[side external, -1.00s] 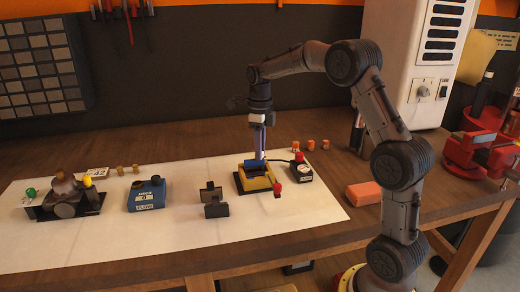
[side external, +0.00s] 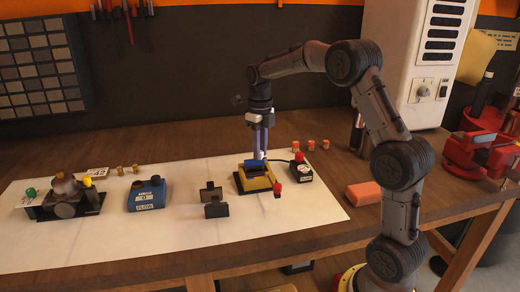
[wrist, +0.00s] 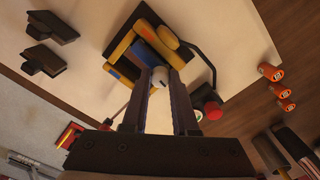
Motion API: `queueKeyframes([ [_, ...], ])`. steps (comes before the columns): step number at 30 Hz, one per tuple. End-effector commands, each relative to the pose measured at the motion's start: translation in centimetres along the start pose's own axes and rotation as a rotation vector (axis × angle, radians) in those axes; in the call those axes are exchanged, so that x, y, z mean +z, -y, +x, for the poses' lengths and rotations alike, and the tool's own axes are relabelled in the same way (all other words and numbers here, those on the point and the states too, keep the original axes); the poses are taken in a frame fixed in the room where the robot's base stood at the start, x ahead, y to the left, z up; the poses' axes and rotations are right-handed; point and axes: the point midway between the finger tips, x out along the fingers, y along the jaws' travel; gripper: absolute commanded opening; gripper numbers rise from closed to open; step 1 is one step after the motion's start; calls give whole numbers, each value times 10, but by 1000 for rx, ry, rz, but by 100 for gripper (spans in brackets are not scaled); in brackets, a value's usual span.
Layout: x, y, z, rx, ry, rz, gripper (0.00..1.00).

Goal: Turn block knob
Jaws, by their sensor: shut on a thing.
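The block (side external: 257,184) is yellow and blue on a dark base, right of the middle of the white sheet. It also shows in the wrist view (wrist: 122,46), near the top centre. My gripper (side external: 260,158) points down with its fingertips at the back of the block's top. In the wrist view, my fingertips (wrist: 162,72) come together over the block's edge. My gripper is shut on the block's knob, which the fingers mostly hide. I cannot make out the knob's shape or its angle.
A black box with a red button (side external: 299,170) stands close right of the block, joined by a dark cable. Black brackets (side external: 213,200) and a blue box (side external: 147,194) stand to the left. Orange cylinders (side external: 310,145) stand behind; an orange brick (side external: 363,192) lies right.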

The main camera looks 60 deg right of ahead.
Motion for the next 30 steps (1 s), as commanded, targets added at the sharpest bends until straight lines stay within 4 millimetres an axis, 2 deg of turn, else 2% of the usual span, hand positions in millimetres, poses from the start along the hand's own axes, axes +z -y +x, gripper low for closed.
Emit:
queueKeyframes([
  [4, 0, 0, -1, -1, 3, -1, 0],
  [5, 0, 0, -1, -1, 3, -1, 31],
  [9, 0, 0, -1, -1, 2, -1, 56],
  [10, 0, 0, -1, 0, 2, -1, 58],
  [18, 0, 0, -1, 0, 1, -1, 58],
  [22, 0, 0, -8, -1, 2, -1, 58],
  [26, 1, 0, -28, -2, 5, -1, 58],
  [30, 1, 0, -58, -2, 6, -1, 58],
])
